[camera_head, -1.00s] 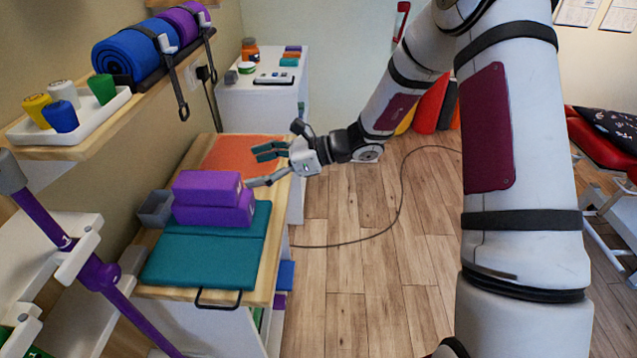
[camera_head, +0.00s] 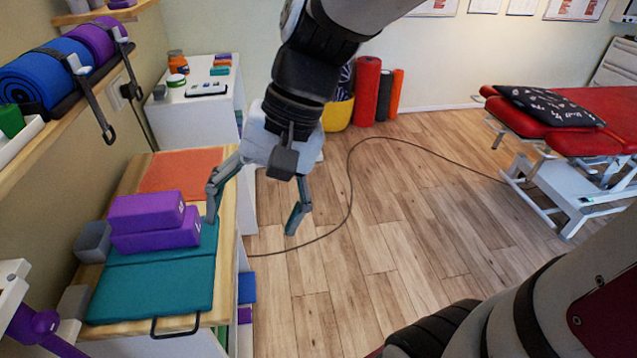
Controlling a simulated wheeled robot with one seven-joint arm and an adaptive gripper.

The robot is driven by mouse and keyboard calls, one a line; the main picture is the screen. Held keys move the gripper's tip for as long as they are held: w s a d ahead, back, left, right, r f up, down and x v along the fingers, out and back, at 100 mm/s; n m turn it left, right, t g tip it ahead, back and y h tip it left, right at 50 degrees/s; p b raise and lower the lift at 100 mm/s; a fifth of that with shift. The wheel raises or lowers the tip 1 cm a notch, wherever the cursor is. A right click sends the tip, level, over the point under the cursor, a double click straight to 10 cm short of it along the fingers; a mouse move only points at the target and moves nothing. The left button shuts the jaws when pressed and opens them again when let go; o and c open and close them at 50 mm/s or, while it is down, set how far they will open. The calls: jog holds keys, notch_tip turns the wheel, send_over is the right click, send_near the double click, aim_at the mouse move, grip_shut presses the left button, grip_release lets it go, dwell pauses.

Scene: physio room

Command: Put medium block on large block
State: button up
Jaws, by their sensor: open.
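Two purple blocks lie stacked beside the wall on a teal folded mat (camera_head: 150,290). The upper purple block (camera_head: 143,212) rests on the lower purple block (camera_head: 155,240). They look close in size, and I cannot tell which is called medium or large. My gripper (camera_head: 253,212) is open and empty, pointing down, to the right of the blocks. Its left finger is in front of the cabinet top near the blocks' right end. Its right finger hangs over the floor. I cannot tell the exact gap to the blocks.
The wooden cabinet top (camera_head: 228,215) also bears an orange mat (camera_head: 180,170) and a grey box (camera_head: 92,242). A wall shelf (camera_head: 45,145) with rolled mats overhangs at left. A white cabinet (camera_head: 195,118) stands behind.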

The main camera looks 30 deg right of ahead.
jog(key=s+d+r+n+t+h, duration=0.2)
jog(key=s+d+n+t+h, duration=0.1)
jog(key=s+d, duration=0.6)
jog(key=shift+s+n+h, duration=0.25)
jog(key=shift+n+h, duration=0.65)
jog(key=shift+n, duration=0.3)
jog(key=shift+r, duration=0.1)
